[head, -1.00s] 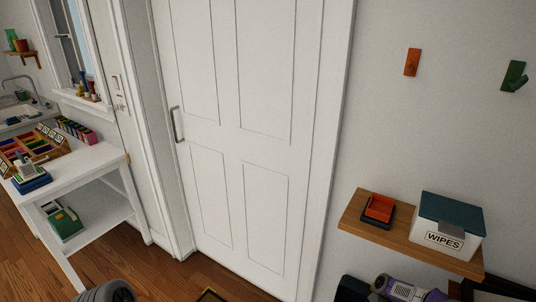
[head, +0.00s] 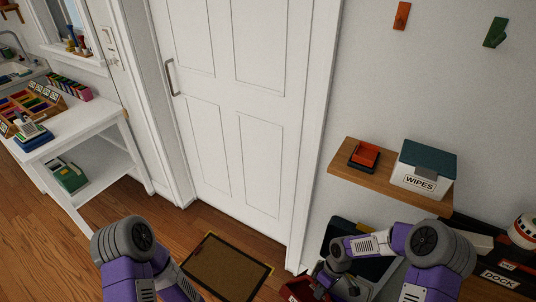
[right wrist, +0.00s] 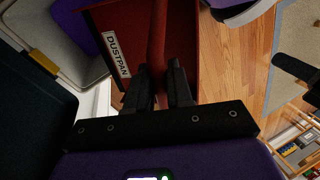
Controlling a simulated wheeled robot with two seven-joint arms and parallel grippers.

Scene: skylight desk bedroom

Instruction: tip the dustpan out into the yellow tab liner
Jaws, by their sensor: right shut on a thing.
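The red dustpan (right wrist: 120,75) carries a white "DUSTPAN" label in the right wrist view. My right gripper (right wrist: 160,85) is shut on its red handle (right wrist: 158,40). In the head view the dustpan (head: 298,289) is partly cut off at the bottom edge, with my right gripper (head: 328,276) at its right. What lies in the pan cannot be made out. A yellow tab (right wrist: 42,72) sits on the rim of a pale grey liner (right wrist: 60,35), left of the dustpan in the right wrist view. My left arm shows in the head view, but its gripper does not.
A wooden shelf (head: 345,173) holds a red and black tray (head: 364,156) and a "WIPES" box (head: 424,170), above my right arm. A dark "DOCK" unit (head: 497,278) is at the lower right. A brown doormat (head: 225,268) lies before the white door (head: 230,130).

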